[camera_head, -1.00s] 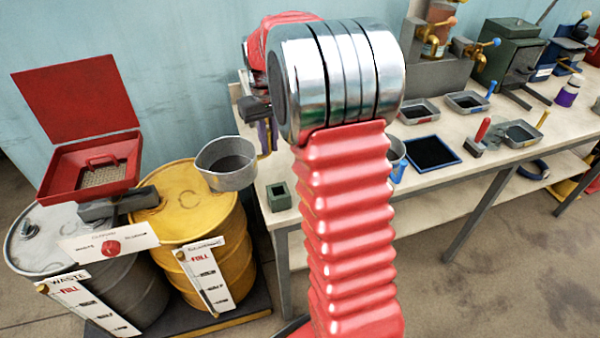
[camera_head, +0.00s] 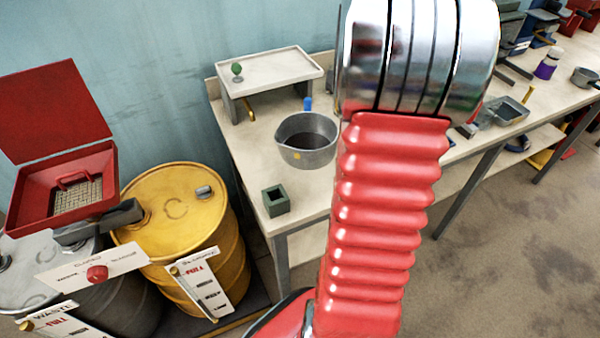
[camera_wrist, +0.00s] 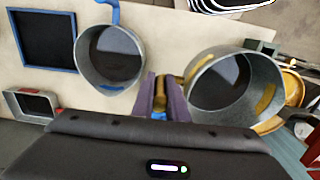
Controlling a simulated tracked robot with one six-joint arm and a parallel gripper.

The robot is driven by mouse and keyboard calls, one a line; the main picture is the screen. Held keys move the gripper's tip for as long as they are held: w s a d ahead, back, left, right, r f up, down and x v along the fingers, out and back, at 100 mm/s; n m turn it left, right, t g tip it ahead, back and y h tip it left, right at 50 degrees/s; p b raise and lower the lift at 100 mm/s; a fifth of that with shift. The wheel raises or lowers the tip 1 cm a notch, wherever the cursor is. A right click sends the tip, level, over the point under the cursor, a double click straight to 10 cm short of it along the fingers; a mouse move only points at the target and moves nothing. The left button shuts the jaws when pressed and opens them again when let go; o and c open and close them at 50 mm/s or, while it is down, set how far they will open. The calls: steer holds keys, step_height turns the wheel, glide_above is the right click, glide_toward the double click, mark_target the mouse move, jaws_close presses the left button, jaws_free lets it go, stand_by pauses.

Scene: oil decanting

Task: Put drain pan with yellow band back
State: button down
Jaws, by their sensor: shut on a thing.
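The grey drain pan with yellow band (camera_wrist: 196,108) is at the right of the wrist view, with yellow patches on its wall and dark inside. My gripper (camera_wrist: 160,92) has its purple fingers shut on a yellow part beside the pan's rim, apparently its handle. In the head view the pan (camera_head: 307,158) shows over the left end of the workbench (camera_head: 247,135), roughly upright. Whether it touches the bench I cannot tell. My arm hides the gripper there. A second pan with blue handle and band (camera_wrist: 82,60) is left of my fingers in the wrist view.
A small raised shelf (camera_head: 275,62) with a green item stands behind the pan. A dark green open box (camera_head: 276,201) is at the bench's near corner. A yellow drum (camera_head: 165,190) and a red-lidded waste drum station (camera_head: 60,190) stand left. A blue-edged black mat (camera_wrist: 47,38) lies beyond the blue-banded pan.

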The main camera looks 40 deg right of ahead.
steer(key=shift+w+a+f, duration=0.15)
steer(key=shift+w, duration=0.15)
step_height(320, 180, down, 6)
stand_by(0.4)
steer(key=shift+f, duration=1.95)
steer(key=c, duration=1.7)
jaws_free()
steer(key=shift+c, duration=0.2)
